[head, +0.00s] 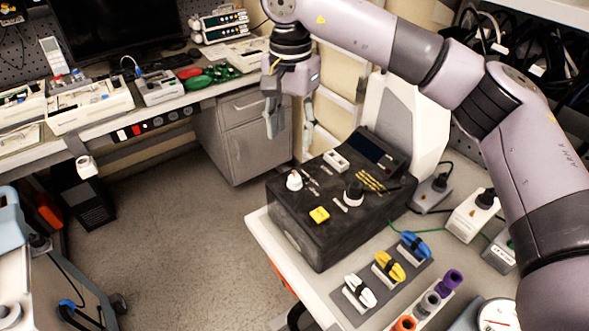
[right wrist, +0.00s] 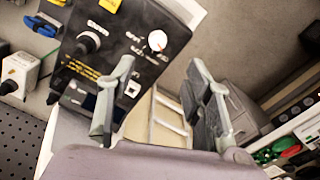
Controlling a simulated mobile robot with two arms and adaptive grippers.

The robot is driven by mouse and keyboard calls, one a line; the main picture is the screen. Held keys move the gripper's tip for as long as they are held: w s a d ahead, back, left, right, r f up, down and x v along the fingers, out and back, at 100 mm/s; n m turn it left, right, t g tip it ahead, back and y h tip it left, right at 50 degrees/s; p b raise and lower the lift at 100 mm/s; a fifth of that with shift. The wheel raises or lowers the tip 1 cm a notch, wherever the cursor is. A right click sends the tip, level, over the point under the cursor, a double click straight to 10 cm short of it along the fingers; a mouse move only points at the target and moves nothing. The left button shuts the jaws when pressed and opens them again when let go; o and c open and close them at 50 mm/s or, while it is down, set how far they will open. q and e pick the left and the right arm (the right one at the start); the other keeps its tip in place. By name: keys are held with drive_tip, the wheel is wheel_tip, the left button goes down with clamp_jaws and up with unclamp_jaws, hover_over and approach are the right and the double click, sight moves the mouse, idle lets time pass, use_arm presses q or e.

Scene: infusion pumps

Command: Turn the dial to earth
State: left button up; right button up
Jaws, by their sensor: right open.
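A dark tester box (head: 285,230) stands on the white table at centre right. On its top are a white knob (head: 294,181), a black knob (head: 353,192) with a pale pointer, a yellow button (head: 319,215) and a white rocker piece (head: 336,161). The printed labels are too small to read, so I cannot tell which mark is earth. My right gripper (head: 290,122) is open and empty, above and behind the box, apart from both knobs. In the right wrist view the white knob (right wrist: 157,40) and black knob (right wrist: 88,42) show beyond the open fingers (right wrist: 160,68). My left gripper is not in view.
White, yellow and blue clips (head: 388,266) lie on a grey mat in front of the box. Purple, grey and orange pieces (head: 430,303) stand nearby. Plugs and sockets (head: 470,215) are at right. A cluttered bench (head: 110,125) lines the back. Open floor lies left of the table.

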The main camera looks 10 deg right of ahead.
sight(295, 178)
drive_tip(key=f+p, duration=0.1)
drive_tip(key=f, duration=0.6)
drive_tip(key=f+p, duration=0.1)
drive_tip(key=f, duration=0.3)
drive_tip(key=shift+w+d+f+p, duration=0.15)
drive_tip(key=shift+d+p, duration=0.1)
drive_tip(key=shift+p, duration=0.05)
drive_tip(key=shift+d+f, duration=0.15)
drive_tip(key=shift+f, duration=0.45)
drive_tip(key=shift+c, duration=0.5)
clamp_jaws()
